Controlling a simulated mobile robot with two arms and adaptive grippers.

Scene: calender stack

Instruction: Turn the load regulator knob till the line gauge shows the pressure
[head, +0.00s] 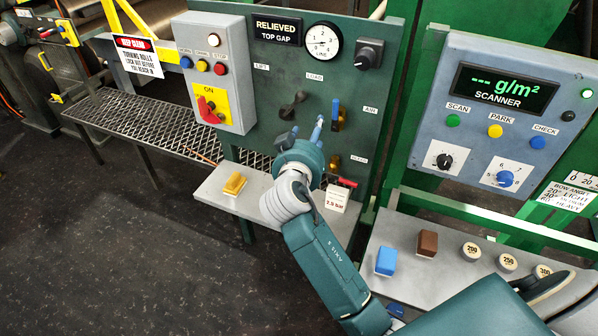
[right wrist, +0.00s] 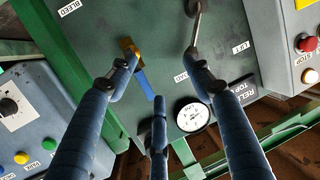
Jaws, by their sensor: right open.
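The line gauge (head: 322,41) is a round white dial high on the green panel; its needle is too small to read surely. It also shows in the right wrist view (right wrist: 193,116). A black knob (head: 369,53) sits right of the gauge; I take it for the load regulator, though no label on it is legible. My right gripper (head: 305,132) is open and empty, in front of the panel below the gauge and knob. In the right wrist view its fingers (right wrist: 160,78) are spread, apart from the knob, which I cannot make out there. My left gripper is not in view.
A black lever (head: 292,105) and a blue-handled air valve (head: 337,116) are close to my right fingers. A bleed valve (head: 334,162) sits lower. A card reading about 2.0 bar (head: 337,200) stands on the shelf by a yellow block (head: 234,184). The scanner box (head: 500,110) stands right.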

